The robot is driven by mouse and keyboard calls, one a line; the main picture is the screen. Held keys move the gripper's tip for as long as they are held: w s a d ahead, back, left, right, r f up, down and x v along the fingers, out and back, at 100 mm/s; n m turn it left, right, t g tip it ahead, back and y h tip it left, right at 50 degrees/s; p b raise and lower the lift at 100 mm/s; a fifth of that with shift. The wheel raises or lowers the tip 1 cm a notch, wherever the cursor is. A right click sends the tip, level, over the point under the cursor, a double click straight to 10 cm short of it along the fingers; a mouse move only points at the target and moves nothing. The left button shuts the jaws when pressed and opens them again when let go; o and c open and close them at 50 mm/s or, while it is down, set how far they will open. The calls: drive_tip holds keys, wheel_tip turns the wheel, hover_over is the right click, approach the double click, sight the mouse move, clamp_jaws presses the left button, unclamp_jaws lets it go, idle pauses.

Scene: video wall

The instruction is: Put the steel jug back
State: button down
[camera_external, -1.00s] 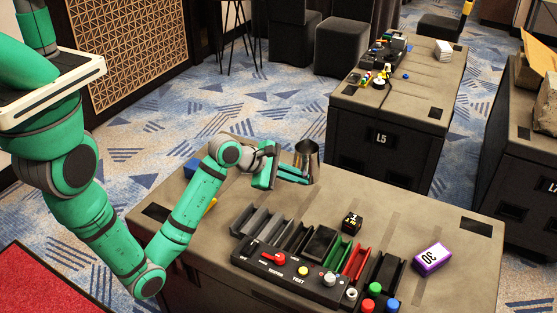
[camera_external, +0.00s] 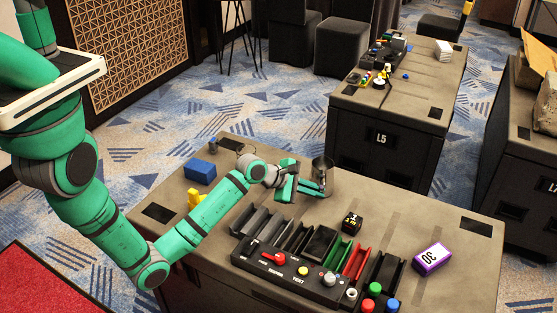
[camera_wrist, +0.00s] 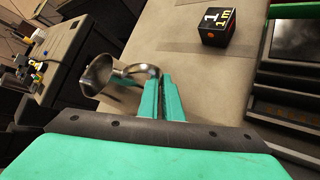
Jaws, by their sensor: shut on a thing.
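The steel jug (camera_external: 322,170) is at the back edge of the near table, right of my gripper. My gripper (camera_external: 318,188) is shut on the jug, reaching it from the left. In the wrist view the jug (camera_wrist: 98,74) lies just beyond the fingers (camera_wrist: 162,84), with its curved handle at the fingertips. The exact grip is partly hidden by the fingers. I cannot tell whether the jug's base touches the tabletop.
The near table (camera_external: 400,225) holds a black rack (camera_external: 290,272) of slots, a black numbered cube (camera_external: 351,222), a purple box (camera_external: 432,259), a blue block (camera_external: 200,171) and a yellow piece (camera_external: 195,198). Table L5 (camera_external: 395,125) stands behind.

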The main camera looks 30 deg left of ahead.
drive_tip(key=shift+f, duration=0.15)
drive_tip(key=c, duration=1.9)
unclamp_jaws()
drive_tip(key=shift+c, duration=0.2)
drive_tip(key=v, duration=1.2)
drive_tip(key=shift+s+d, duration=0.1)
